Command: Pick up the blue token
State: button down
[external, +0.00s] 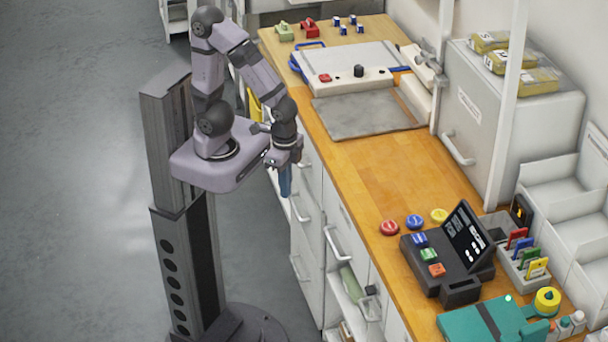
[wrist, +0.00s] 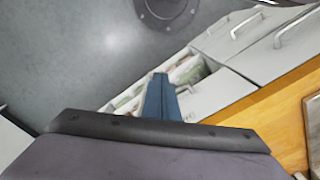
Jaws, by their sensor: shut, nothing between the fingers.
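A round blue token (external: 414,221) lies on the wooden counter (external: 375,175), between a red token (external: 389,228) and a yellow token (external: 439,215). My gripper (external: 285,188) points down beside the counter's left edge, over the floor and drawer side, well left of the blue token. Its blue fingers are together with nothing between them; they also show in the wrist view (wrist: 160,96). The blue token is not visible in the wrist view.
A dark terminal (external: 440,262) with green, blue and orange keys stands just in front of the tokens. A card holder (external: 523,262) is to its right. A grey plate (external: 365,112) lies farther back. Drawers (wrist: 235,95) stand below the counter edge. The counter between plate and tokens is clear.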

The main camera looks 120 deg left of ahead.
jog(key=c, duration=1)
grip_release()
jog(key=shift+r, duration=0.1)
